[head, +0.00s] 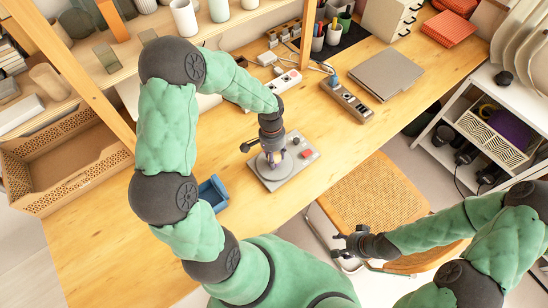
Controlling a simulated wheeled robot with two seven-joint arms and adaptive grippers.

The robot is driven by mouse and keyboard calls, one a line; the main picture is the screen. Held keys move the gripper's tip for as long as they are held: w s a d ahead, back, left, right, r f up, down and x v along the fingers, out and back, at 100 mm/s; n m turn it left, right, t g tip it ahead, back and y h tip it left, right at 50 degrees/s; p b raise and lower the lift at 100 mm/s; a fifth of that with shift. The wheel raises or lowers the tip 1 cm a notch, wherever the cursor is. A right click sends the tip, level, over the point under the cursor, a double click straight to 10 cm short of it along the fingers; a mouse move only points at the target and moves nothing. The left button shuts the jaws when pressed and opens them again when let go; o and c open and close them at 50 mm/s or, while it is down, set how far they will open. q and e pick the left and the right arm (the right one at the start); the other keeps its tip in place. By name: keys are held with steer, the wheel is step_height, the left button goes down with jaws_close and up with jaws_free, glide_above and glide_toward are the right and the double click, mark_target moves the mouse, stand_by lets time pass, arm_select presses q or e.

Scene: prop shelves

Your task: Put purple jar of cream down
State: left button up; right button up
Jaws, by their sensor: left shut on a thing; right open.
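My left gripper (270,155) is shut on the purple jar of cream (276,159), which is small and mostly hidden by the fingers. The gripper points down over a grey device (270,180) with a round plate and red buttons, on the wooden desk. I cannot tell whether the jar touches the plate. My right gripper (342,246) is open and empty, off the desk's front edge near the chair.
A blue open box (213,193) lies left of the device. A woven chair (375,192) stands before the desk.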

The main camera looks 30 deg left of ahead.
arm_select(q)
steer(key=shift+f, duration=0.25)
steer(key=shift+f, duration=0.2)
steer(key=o, duration=1.2)
steer(key=shift+r, duration=0.15)
steer(key=shift+w+r, duration=0.1)
steer(key=shift+r, duration=0.25)
step_height(320, 180, up, 11)
steer(key=a+p, duration=0.1)
steer(key=p, duration=0.2)
steer(key=shift+w+a+r, duration=0.15)
steer(key=shift+w, duration=0.3)
